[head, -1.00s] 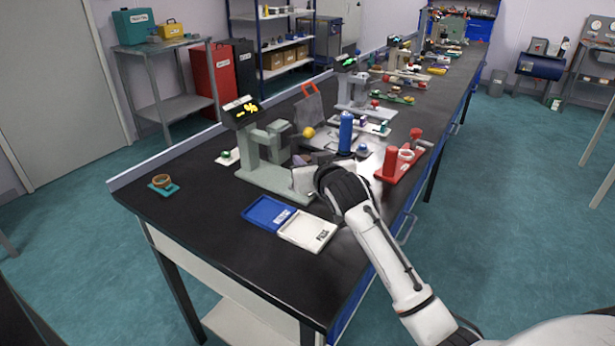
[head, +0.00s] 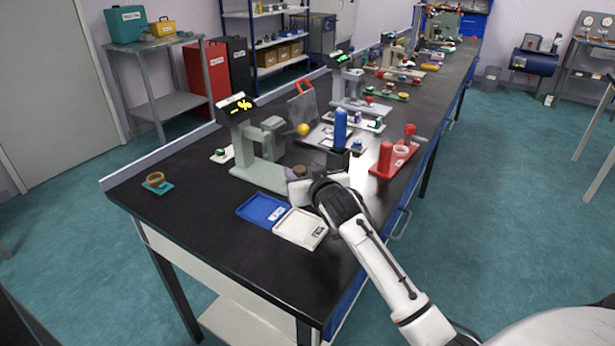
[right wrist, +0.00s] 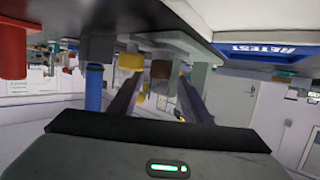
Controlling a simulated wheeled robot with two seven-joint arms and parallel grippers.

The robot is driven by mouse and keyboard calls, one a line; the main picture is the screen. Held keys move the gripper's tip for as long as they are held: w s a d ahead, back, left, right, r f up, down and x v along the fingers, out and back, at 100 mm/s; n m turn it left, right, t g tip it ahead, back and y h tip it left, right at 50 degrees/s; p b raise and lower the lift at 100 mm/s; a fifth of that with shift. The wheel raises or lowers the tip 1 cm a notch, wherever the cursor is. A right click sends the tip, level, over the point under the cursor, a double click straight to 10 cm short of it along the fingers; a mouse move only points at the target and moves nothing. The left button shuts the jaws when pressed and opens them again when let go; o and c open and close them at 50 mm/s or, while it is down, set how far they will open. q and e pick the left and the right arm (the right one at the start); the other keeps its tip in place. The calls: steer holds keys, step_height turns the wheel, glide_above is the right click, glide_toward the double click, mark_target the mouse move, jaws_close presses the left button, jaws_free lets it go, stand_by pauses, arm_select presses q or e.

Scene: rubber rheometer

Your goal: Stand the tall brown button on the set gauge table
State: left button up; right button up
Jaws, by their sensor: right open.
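A brown button (head: 299,171) shows just behind my right gripper (head: 306,188), by the near gauge's right end. In the right wrist view, which is upside down, the brown button (right wrist: 160,69) appears ahead between the open fingers of my right gripper (right wrist: 157,100), with nothing gripped. The near grey gauge (head: 262,176) has a display (head: 236,107) with yellow marks. A farther grey gauge (head: 350,103) has a green display. I cannot tell which gauge is the set one. The button's foot is partly hidden by the gripper. My left gripper is out of view.
A blue tray (head: 250,203) and a white tray (head: 290,235) lie in front of the near gauge. A tall blue cylinder (head: 340,129) and a red stand (head: 381,172) are to the right. A yellow ball (head: 303,130) is behind.

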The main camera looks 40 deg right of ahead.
steer(key=v, duration=1.1)
steer(key=shift+s, duration=0.3)
